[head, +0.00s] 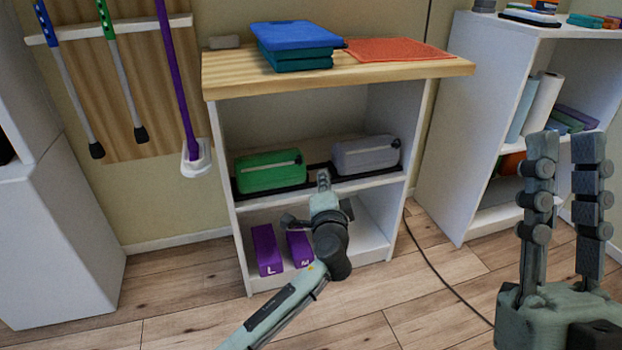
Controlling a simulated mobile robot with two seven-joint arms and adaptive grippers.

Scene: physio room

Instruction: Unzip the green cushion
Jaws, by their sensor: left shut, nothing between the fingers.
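The green cushion (268,181) lies on the middle shelf of the wooden-topped unit, at the left. My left gripper (323,180) is shut and empty. Its tip appears just right of the green cushion's right end, in front of the gap before the grey cushion (366,157). Whether it touches anything cannot be told. My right gripper (565,150) is open and empty at the right, far from the cushion, fingers pointing up.
Both cushions sit in a dark tray or mat (318,172) on the shelf. Two purple boxes (267,250) stand on the bottom shelf. A cable (440,277) crosses the floor at right.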

